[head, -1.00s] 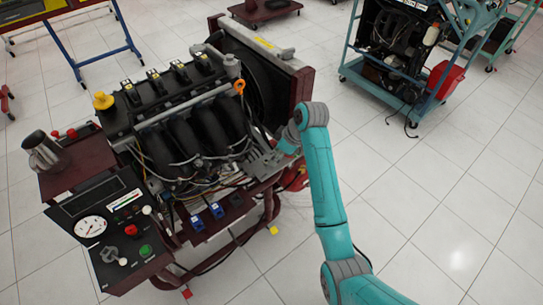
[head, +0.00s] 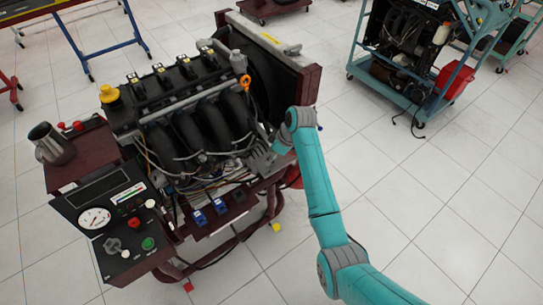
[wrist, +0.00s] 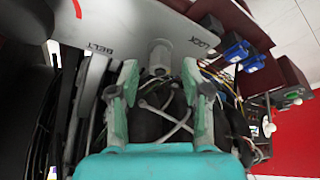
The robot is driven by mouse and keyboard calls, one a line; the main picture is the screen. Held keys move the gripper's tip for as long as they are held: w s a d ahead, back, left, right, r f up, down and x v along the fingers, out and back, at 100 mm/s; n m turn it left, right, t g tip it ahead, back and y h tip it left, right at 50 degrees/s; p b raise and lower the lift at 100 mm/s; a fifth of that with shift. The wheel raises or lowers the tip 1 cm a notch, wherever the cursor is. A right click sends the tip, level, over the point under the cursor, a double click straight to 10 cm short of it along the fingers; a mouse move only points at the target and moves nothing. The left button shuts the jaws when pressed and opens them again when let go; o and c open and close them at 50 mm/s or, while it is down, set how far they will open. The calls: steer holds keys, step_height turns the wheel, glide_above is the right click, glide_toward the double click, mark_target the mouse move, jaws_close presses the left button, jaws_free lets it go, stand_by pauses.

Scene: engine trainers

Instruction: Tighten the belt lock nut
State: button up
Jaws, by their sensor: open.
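The belt lock nut (wrist: 160,54) is a pale grey cylinder on a light grey plate (wrist: 120,22) in the wrist view. The plate bears the words BELT and LOCK, one on each side of the nut. My gripper (wrist: 161,75) is open, with one finger to the left and one to the right below the nut. The nut lies between the lines of the two fingertips, with a gap on each side. How far the tips are from it in depth is hard to tell. In the head view my gripper (head: 262,158) is at the engine's right front; the nut cannot be made out there.
The engine (head: 190,120) stands on a dark red trainer frame with a control panel (head: 115,215). Cables and hoses lie close around my gripper. Blue connectors (wrist: 240,52) are right of the plate.

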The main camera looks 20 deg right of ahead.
steer(key=shift+a+f, duration=0.15)
steer(key=shift+f, duration=0.15)
jaws_close()
